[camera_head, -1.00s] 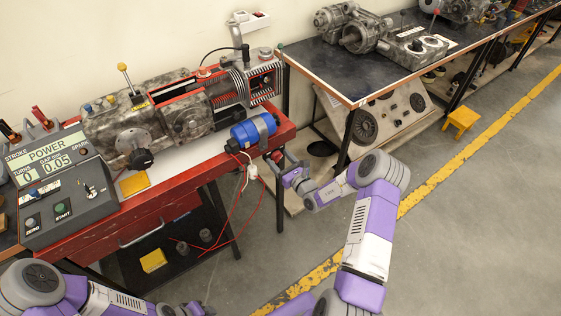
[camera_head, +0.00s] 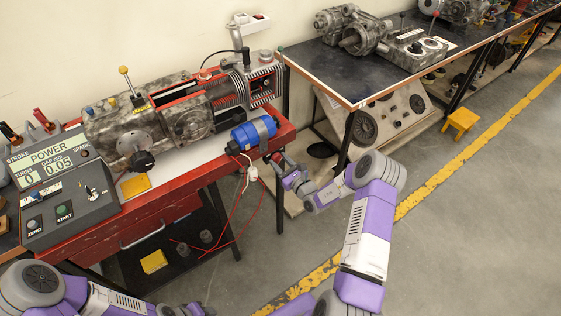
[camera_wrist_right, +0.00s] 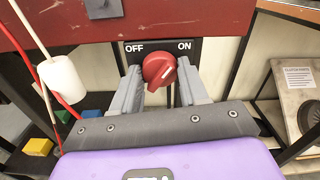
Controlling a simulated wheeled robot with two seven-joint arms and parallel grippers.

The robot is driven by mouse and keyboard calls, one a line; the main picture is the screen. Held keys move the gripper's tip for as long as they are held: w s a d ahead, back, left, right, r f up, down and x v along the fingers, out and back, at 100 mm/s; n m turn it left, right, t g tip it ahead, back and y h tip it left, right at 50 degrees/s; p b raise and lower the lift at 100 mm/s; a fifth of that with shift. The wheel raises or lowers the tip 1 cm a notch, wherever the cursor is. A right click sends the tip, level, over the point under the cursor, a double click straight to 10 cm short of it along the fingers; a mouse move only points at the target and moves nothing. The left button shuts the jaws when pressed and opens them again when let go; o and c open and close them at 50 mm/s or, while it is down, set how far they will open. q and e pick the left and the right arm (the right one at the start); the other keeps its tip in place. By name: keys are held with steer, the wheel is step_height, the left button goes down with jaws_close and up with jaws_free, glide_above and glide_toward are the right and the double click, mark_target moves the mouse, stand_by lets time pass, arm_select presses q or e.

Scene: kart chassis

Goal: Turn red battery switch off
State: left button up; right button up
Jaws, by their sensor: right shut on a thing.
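The red battery switch (camera_wrist_right: 159,70) shows in the right wrist view as a round red knob below the red bench edge. Its black plate (camera_wrist_right: 205,50) reads OFF on the left and ON on the right. My right gripper (camera_wrist_right: 158,84) is shut on the knob, one finger on each side.
A red bench (camera_head: 205,173) carries an engine (camera_head: 165,122), a blue cylinder (camera_head: 254,132) and a grey control box (camera_head: 66,200). Red wires and a white connector (camera_wrist_right: 62,80) hang left of my right gripper.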

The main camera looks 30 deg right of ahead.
steer(key=shift+n+p, duration=0.35)
steer(key=shift+n, duration=7.75)
steer(key=shift+d, duration=0.1)
steer(key=o, duration=1.1)
steer(key=shift+c, duration=0.2)
steer(key=s+p, duration=0.1)
steer(key=s, duration=0.6)
steer(key=shift+s+d+p, duration=0.25)
steer(key=shift+s+p, duration=0.1)
